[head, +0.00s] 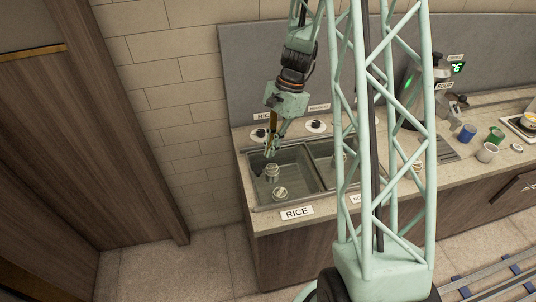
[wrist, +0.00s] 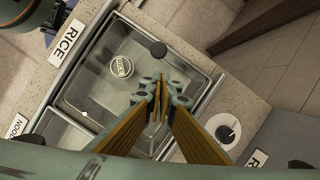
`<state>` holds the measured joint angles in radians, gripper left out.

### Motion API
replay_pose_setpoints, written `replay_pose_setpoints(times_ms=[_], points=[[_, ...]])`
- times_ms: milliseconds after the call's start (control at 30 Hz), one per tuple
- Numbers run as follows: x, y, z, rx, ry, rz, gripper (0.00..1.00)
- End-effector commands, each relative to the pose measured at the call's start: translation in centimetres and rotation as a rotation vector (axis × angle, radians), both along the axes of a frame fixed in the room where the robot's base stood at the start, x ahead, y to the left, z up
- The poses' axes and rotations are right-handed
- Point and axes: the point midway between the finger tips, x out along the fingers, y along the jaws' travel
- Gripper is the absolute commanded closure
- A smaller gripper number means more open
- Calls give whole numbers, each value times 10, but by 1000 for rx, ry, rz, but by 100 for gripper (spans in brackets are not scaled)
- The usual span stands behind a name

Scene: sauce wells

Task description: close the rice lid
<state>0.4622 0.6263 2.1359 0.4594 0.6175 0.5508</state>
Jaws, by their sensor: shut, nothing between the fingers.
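The rice well (head: 259,208) is a rectangular metal-rimmed basin at the left end of the counter, with a RICE label (head: 297,212) on its front. It also shows in the wrist view (wrist: 70,98). A clear pane seems to cover at least part of it; its edges are hard to make out, so I cannot tell how far the lid is shut. A dark round knob (wrist: 158,48) shows near one side of the well. A round piece marked RICE (wrist: 122,67) shows within the well. My gripper (head: 270,152) is shut and empty, pointing down over the well's back part; its fingertips (wrist: 161,88) meet.
A noodle well (head: 325,150) adjoins on the right. Control dials (head: 260,133) sit behind the wells, one near my fingers in the wrist view (wrist: 225,132). Cups (head: 487,152) and a soup machine (head: 441,108) stand farther right. A wall is close behind.

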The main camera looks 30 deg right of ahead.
Motion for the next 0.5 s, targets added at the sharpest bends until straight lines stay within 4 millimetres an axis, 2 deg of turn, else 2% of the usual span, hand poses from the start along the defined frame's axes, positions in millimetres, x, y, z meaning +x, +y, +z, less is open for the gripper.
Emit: replay_pose_setpoints(times_ms=[300, 500], points=[[3, -14, 43, -2, -4, 0, 100], [3, -21, 65, -1, -1, 0, 100]])
